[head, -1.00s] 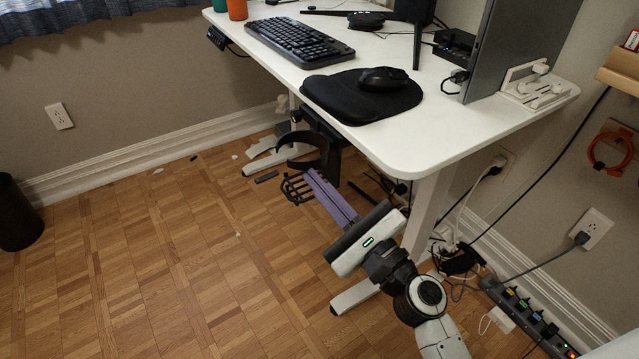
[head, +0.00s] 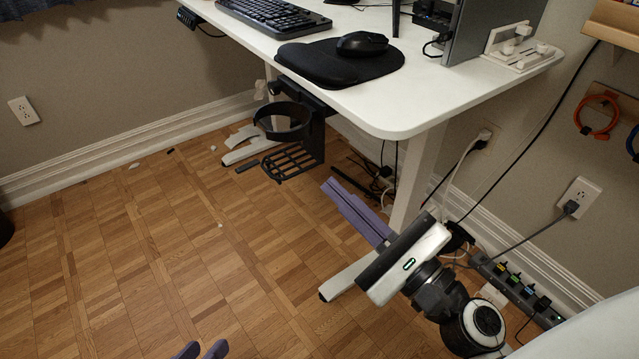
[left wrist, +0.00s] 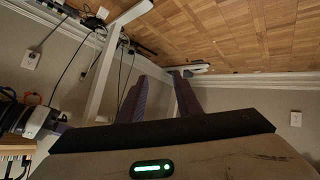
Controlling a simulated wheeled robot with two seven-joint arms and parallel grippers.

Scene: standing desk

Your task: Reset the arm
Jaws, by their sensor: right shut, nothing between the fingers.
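My right gripper (head: 336,189) has purple fingers pressed together with nothing between them. It is low beside the desk's right front leg (head: 416,175), below the desktop, pointing up and left in the head view. Its fingertips are right of the black cup holder (head: 284,124) and its slatted tray (head: 293,161), apart from them in the picture.
The white desk (head: 420,108) carries a keyboard (head: 272,14), a mouse (head: 362,43) and a black mouse pad (head: 318,66). Cables and a power strip (head: 520,290) lie by the right wall. The wooden floor at left and centre is mostly clear.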

